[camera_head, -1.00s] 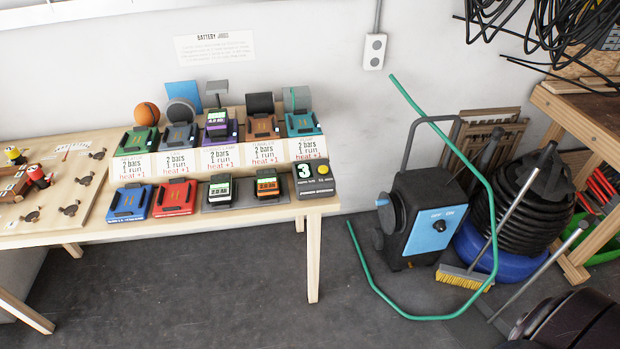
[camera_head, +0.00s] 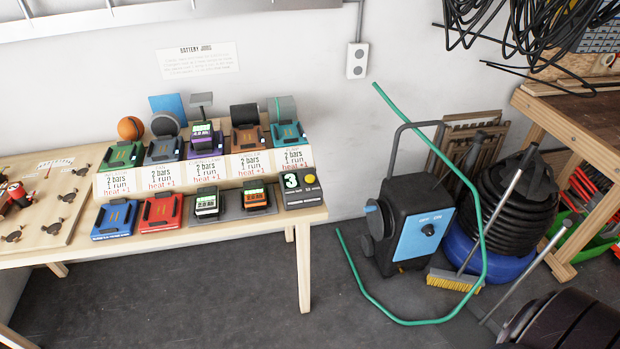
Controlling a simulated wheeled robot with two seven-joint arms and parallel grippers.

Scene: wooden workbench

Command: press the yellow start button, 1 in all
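The yellow start button (camera_head: 310,179) is a small round knob on a dark control box (camera_head: 303,198) at the right front corner of the wooden workbench (camera_head: 303,250). Nothing touches or covers the button. Neither of my grippers is in the head view.
Battery docks stand left of the box: blue (camera_head: 116,217), red (camera_head: 161,210) and two holding batteries. A stepped rack (camera_head: 222,168) with more docks and cards is behind. A black and blue machine (camera_head: 415,230) and green hose (camera_head: 484,225) stand right. Floor in front is clear.

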